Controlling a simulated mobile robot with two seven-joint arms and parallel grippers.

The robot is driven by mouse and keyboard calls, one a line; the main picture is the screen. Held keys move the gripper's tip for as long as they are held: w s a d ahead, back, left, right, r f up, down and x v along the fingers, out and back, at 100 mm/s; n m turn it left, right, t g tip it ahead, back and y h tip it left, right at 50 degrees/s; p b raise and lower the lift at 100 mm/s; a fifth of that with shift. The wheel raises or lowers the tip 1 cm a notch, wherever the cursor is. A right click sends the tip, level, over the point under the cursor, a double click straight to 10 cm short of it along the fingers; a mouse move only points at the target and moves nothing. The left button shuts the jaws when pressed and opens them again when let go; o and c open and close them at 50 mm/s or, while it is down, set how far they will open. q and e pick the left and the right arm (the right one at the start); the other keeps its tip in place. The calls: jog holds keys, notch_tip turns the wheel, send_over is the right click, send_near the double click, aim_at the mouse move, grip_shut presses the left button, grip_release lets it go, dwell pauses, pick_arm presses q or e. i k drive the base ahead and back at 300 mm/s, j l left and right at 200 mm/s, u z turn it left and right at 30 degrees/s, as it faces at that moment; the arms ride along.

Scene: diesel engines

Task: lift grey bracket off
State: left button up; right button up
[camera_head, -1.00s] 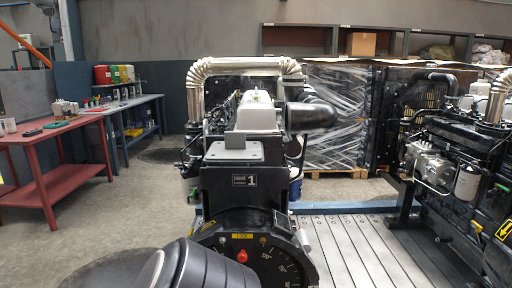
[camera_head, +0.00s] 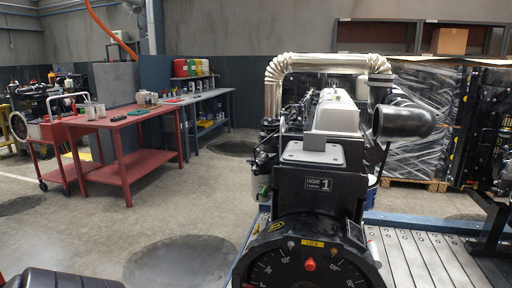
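A grey bracket (camera_head: 300,153), a flat plate with a small upright part, sits on top of the near end of the black engine (camera_head: 318,192) marked with a number 1. It appears to rest flat there. I cannot tell from this view whether anything fastens it. Neither of my grippers is in view. A dark rounded part at the bottom left edge looks like part of my own arm, with no fingers showing.
A red table (camera_head: 132,118) with small items stands at the left, with a grey-topped bench (camera_head: 205,96) behind it. A black cylinder (camera_head: 402,122) juts from the engine's right side. Slatted metal floor (camera_head: 420,258) lies at right. Open concrete floor lies between table and engine.

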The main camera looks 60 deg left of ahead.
aim_at(315, 148)
jog(key=u, duration=1.3)
